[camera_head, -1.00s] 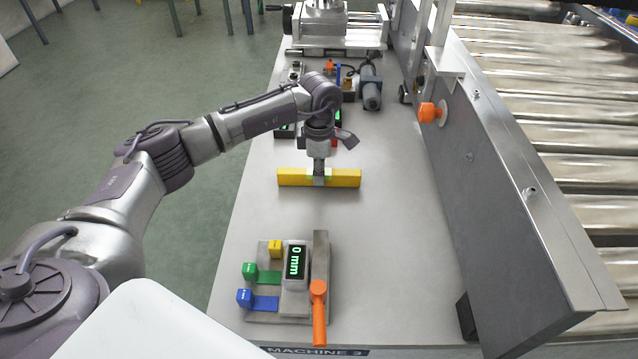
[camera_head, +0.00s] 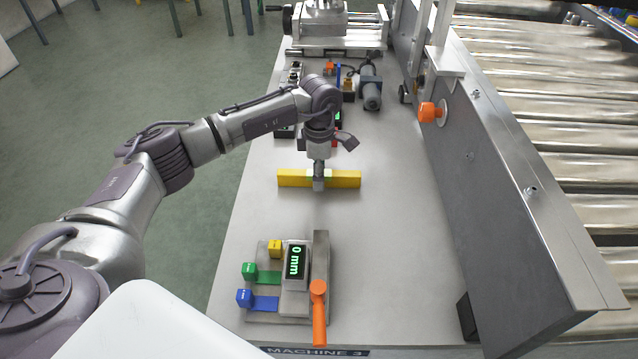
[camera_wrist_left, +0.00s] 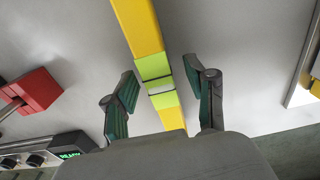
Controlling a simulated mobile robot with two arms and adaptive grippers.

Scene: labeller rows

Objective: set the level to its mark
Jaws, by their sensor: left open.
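The level (camera_head: 345,179) is a yellow bar lying crosswise on the grey machine table, with bright green and white at its middle. It also shows in the left wrist view (camera_wrist_left: 138,28), running between the two fingers. My left gripper (camera_head: 319,184) is over the middle of the level, pointing down. In the left wrist view its fingers (camera_wrist_left: 162,95) are open, one on each side of the bar, with space on both sides. I cannot tell how far down beside the bar they reach. I cannot make out a mark for the level on the table. My right gripper is not in view.
A fixture (camera_head: 268,312) with coloured tabs, a "0 mm" display (camera_head: 295,262) and an orange lever (camera_head: 319,312) stands nearer me. A tall metal guard (camera_head: 500,190) with an orange knob (camera_head: 428,112) runs along the right. The table between level and guard is clear.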

